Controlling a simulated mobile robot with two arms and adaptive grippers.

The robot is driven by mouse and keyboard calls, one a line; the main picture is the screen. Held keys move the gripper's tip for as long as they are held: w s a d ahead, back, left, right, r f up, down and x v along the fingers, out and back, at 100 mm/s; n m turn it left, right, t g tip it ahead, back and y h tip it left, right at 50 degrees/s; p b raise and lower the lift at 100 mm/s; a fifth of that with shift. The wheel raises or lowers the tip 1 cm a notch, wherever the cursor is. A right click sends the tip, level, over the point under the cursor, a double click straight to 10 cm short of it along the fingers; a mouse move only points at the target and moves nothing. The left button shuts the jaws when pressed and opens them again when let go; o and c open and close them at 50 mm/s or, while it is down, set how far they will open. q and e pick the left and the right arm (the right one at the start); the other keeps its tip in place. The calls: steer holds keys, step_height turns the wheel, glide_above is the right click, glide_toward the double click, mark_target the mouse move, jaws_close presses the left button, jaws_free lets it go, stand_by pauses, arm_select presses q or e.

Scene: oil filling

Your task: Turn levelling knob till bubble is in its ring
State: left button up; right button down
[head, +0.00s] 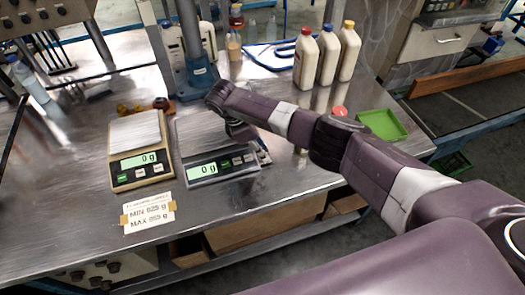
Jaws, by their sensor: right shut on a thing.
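Two bench scales stand side by side on the metal table: a tan-framed scale (140,150) on the left and a grey-framed scale (190,140) on the right. Both displays read 0 g. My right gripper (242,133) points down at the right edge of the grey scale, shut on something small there. My gripper and arm hide the levelling knob, and its place at the scale's edge fits what I hold. I cannot make out the bubble or its ring. My left gripper is not in view.
Three white bottles (327,56) with coloured caps stand at the back right. A green tray (382,124) lies right of my arm, near a small red round thing (340,112). A blue-based column (197,75) stands behind the scales. A MIN/MAX label (149,212) lies in front.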

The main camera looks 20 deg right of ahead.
steer(key=shift+w+m+g+b, duration=0.1)
steer(key=shift+m+g+b, duration=0.65)
steer(key=shift+m, duration=0.95)
steer(key=shift+r, duration=0.1)
steer(key=c, duration=1.6)
jaws_free()
steer(key=v, duration=1.2)
steer(key=shift+d, duration=0.15)
steer(key=shift+c, duration=0.3)
